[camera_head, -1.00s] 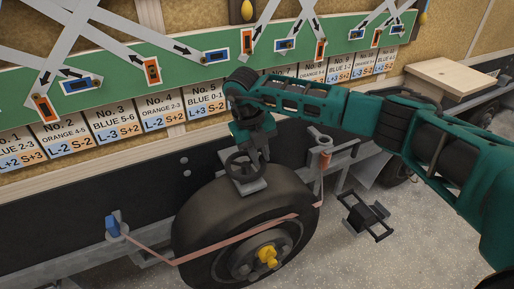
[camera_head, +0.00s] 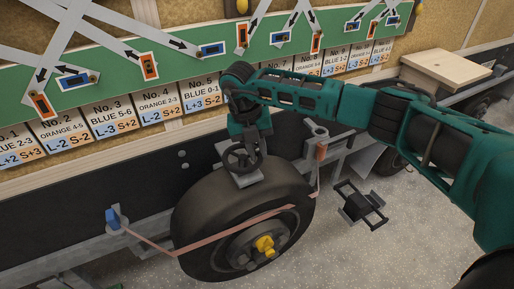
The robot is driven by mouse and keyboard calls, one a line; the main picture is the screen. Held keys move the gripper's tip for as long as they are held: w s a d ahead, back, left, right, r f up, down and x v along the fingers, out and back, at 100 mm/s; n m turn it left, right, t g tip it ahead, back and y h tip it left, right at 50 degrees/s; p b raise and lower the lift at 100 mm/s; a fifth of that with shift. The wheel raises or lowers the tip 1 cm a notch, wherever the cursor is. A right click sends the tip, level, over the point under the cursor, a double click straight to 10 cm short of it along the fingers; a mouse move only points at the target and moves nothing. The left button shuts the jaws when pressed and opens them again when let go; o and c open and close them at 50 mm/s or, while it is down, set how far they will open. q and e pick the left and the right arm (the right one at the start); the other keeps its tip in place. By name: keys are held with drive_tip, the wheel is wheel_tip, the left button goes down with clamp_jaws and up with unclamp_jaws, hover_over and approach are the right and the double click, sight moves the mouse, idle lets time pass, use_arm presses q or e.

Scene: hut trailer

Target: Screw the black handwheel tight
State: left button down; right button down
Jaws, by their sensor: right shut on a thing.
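The black handwheel (camera_head: 241,160) is a small spoked ring on a grey bracket (camera_head: 247,178) above the top of the tyre (camera_head: 215,212). My right gripper (camera_head: 253,150) reaches down from the teal arm and is shut on the handwheel's rim at its right side. The fingertips are small and partly dark against the wheel, so the exact contact is hard to see. My left gripper does not show in this view.
A reddish strap (camera_head: 170,250) runs across the tyre from a blue-topped post (camera_head: 113,217). A yellow hub piece (camera_head: 265,245) sticks out of the wheel. A black-handled frame (camera_head: 360,206) is on the floor at right. A wooden box (camera_head: 446,72) stands behind my arm.

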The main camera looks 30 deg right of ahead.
drive_tip(key=shift+w+d+r, duration=0.1)
drive_tip(key=shift+w+r, duration=0.05)
drive_tip(key=shift+r, duration=0.05)
drive_tip(key=c, duration=1.4)
unclamp_jaws()
drive_tip(key=shift+f, duration=0.1)
drive_tip(key=r, duration=0.4)
drive_tip(key=a+r, duration=0.1)
drive_tip(key=r, duration=0.3)
drive_tip(key=a+r, duration=0.1)
drive_tip(key=r, duration=0.3)
drive_tip(key=shift+w+a+r, duration=0.2)
drive_tip(key=shift+w+r, duration=0.15)
drive_tip(key=shift+r, duration=0.05)
